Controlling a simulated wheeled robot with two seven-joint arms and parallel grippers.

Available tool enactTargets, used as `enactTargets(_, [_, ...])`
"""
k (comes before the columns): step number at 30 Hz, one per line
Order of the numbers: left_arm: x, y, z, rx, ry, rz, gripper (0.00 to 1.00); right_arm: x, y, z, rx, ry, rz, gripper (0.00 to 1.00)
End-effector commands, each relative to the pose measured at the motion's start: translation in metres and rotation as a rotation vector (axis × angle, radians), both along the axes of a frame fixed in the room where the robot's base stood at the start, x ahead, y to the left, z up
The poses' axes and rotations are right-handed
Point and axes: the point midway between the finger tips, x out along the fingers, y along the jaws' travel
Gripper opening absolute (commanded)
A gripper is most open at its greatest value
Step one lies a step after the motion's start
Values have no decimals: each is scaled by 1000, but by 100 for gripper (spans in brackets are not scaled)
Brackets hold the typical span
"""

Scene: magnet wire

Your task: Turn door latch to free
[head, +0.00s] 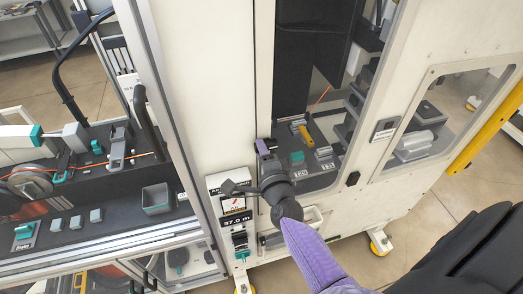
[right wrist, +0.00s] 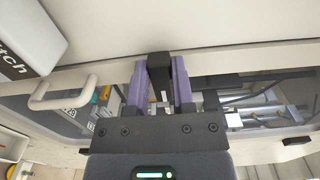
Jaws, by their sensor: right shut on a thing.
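The door latch is a black handle (right wrist: 158,72) on the pale cabinet front, upright in the right wrist view. My right gripper (right wrist: 160,78) has its two purple fingers on either side of it, shut on it. In the head view, my right gripper (head: 264,148) reaches up to the left edge of the windowed door (head: 345,165). The gripper's dark body and my purple arm link cover part of the door's lower left there. The latch is mostly hidden in the head view, and its exact turn angle is hard to tell. My left gripper is not in view.
A pale loop handle (right wrist: 62,93) and a white box with lettering (right wrist: 30,38) show left of the fingers. An open bench (head: 90,225) with a spool and small parts is at the left.

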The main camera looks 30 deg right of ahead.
Motion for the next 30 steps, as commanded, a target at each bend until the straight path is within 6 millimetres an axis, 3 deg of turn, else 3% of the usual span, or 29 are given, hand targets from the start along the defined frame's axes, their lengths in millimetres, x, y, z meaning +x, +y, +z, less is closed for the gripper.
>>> enactTargets(6, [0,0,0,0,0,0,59,0,0,0,2,1,0,0])
enactTargets(7, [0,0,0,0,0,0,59,0,0,0,2,1,0,32])
enactTargets(12, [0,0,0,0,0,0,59,0,0,0,1,1,0,65])
enactTargets(22, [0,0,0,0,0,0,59,-5,1,-1,0,1,0,65])
enactTargets(30, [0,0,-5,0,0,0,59,-62,15,-3,0,4,0,65])
